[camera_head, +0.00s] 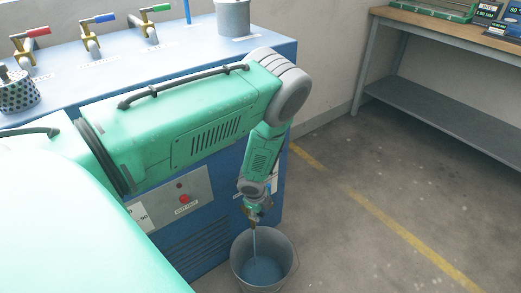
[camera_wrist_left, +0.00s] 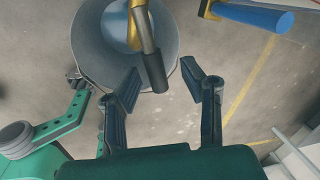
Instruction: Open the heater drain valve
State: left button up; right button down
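The heater is a blue cabinet (camera_head: 215,190). My left gripper (camera_head: 254,208) is low at its right side, above a grey bucket (camera_head: 236,262). In the left wrist view the gripper (camera_wrist_left: 161,72) is open, its two dark fingers apart. A brass and grey spout (camera_wrist_left: 147,45) with a dark end shows between and beyond the fingertips, over the bucket (camera_wrist_left: 85,45). A blue lever handle (camera_wrist_left: 265,17) on a yellowish fitting lies at upper right, outside the finger gap. Whether the fingers touch anything is unclear. A thin blue strand (camera_head: 254,243) hangs into the bucket.
Valves with red (camera_head: 37,32), blue (camera_head: 105,18) and green (camera_head: 155,8) handles stand on the cabinet top. A panel with a red button (camera_head: 184,199) is on its front. A workbench (camera_head: 440,25) stands at right. The floor between is clear, with a yellow line (camera_head: 400,232).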

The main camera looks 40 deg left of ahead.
pick_arm(q)
jog(key=shift+s, duration=0.1)
notch_tip(320, 180, up, 12)
jog(key=s, duration=0.2)
jog(key=shift+d+f, duration=0.25)
jog(key=shift+s, duration=0.1)
